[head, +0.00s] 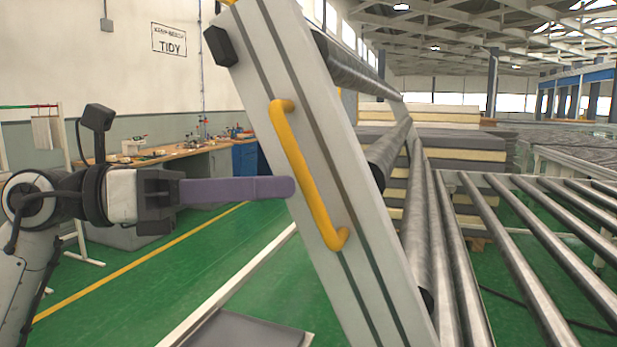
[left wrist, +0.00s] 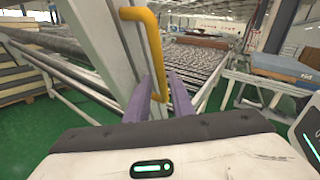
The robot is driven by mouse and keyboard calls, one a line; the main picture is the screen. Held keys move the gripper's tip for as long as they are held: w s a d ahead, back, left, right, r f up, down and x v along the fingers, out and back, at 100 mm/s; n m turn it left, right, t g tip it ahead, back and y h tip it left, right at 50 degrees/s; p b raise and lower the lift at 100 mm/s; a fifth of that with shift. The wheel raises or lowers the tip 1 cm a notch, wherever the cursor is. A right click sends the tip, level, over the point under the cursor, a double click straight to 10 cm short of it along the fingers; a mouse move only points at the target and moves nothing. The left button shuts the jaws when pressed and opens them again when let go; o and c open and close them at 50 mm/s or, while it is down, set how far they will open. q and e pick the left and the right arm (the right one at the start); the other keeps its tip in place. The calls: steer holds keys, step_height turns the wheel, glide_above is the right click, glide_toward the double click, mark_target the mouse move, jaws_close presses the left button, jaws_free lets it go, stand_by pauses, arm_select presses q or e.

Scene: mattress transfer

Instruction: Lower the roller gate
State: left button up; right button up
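The roller gate (head: 335,120) is a light grey frame with metal rollers, standing tilted up in the middle of the head view. A yellow bar handle (head: 308,180) is fixed to its side. The handle also shows in the left wrist view (left wrist: 152,40). My left gripper (head: 290,187) has purple fingers and comes in from the left, its tips just beside the handle. In the left wrist view its fingers (left wrist: 163,88) are apart, with the handle's lower part seen between them. I cannot tell whether they touch it. My right gripper is out of view.
A roller conveyor (head: 545,235) extends right of the gate. Stacked mattresses (head: 440,150) stand behind it. A workbench (head: 180,152) is at the back left wall. Green floor (head: 130,265) is open at the left, with a grey tray-like piece (head: 245,330) low in front.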

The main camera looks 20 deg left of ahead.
mark_target(308, 186)
arm_select(q)
steer(key=x, duration=0.5)
steer(key=shift+d+p, duration=0.2)
steer(key=shift+p, duration=0.2)
jaws_close()
